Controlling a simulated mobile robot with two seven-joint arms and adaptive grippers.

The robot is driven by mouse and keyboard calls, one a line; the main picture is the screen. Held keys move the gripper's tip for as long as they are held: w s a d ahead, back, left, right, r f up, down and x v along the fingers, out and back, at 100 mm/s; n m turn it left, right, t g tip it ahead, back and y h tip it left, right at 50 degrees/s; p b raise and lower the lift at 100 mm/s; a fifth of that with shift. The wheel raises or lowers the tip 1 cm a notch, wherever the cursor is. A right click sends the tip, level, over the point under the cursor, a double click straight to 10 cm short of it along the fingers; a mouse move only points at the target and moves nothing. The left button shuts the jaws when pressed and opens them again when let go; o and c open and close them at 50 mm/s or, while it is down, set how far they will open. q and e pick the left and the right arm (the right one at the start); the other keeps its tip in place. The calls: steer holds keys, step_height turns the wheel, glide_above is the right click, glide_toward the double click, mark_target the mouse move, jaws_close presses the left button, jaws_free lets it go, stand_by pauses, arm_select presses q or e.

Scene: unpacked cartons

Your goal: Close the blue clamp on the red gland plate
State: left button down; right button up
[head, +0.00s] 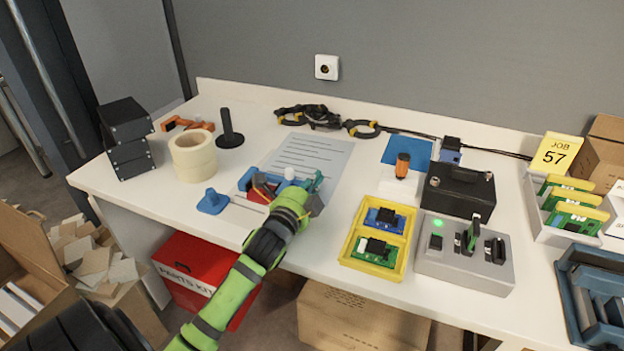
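A small red piece (259,194), which looks like the red gland plate, shows just left of my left gripper on the workbench. Blue parts (246,180) lie against it; I cannot tell which is the clamp or whether it is open. My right gripper is not in view.
A printed sheet (312,156) lies behind the assembly. A tape roll (194,157) and black stand (229,130) are to the left. A yellow tray (376,258) and grey fixture (465,268) stand to the right. A red parts box (190,264) is below the bench.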

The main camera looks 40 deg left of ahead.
arm_select(q)
steer(key=s, duration=0.5)
steer(key=s+d, duration=0.1)
steer(key=s, duration=0.2)
steer(key=shift+s+f, duration=0.1)
steer(key=shift+f, duration=0.05)
steer(key=shift+s+d, duration=0.1)
steer(key=shift+s, duration=0.6)
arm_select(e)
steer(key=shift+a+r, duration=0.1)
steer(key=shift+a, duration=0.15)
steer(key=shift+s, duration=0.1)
